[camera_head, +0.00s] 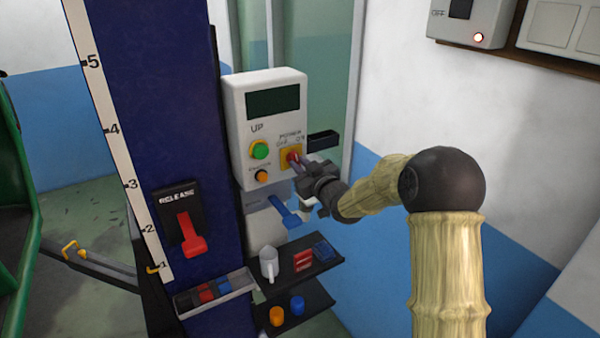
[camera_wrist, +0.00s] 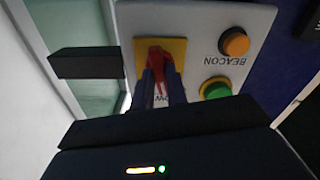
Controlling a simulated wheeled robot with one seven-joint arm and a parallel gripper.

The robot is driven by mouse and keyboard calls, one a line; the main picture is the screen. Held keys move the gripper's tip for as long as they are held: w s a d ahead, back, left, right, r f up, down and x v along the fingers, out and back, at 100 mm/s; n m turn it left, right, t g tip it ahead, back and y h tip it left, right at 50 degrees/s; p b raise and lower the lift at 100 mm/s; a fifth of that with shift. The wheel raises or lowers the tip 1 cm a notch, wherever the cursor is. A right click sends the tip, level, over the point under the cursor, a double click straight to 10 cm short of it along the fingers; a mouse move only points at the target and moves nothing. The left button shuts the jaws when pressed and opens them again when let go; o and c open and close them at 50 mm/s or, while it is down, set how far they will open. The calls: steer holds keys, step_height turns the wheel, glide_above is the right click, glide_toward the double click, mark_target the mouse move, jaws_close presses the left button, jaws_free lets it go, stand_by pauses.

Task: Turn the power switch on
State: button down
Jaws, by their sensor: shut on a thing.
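The power switch (camera_head: 291,157) is a red knob on a yellow plate at the lower right of a white control box (camera_head: 239,103), under a label with OFF and ON. My gripper (camera_head: 301,164) reaches it from the right. In the wrist view the red switch (camera_wrist: 157,64) sits between the two dark blue fingers of my gripper (camera_wrist: 163,75), which are shut on it. The yellow plate (camera_wrist: 177,45) shows behind the knob. The fingers partly hide the switch, and I cannot tell for sure which way it points.
A green UP button (camera_head: 259,150) and an orange beacon button (camera_head: 262,175) are left of the switch. A small black tray (camera_head: 322,140) juts out beside the box. Below are a blue lever (camera_head: 285,211) and shelves (camera_head: 320,265) with small items. A red RELEASE lever (camera_head: 190,232) is on the blue column.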

steer(key=m, duration=0.2)
steer(key=m+b, duration=0.1)
steer(key=m, duration=0.2)
steer(key=shift+d+f+m+b, duration=0.15)
steer(key=shift+m+b, duration=0.15)
steer(key=m, duration=0.5)
stand_by(0.4)
steer(key=c, duration=1.4)
jaws_free()
steer(key=b+v, duration=0.4)
steer(key=v, duration=1.3)
steer(key=shift+s, duration=0.25)
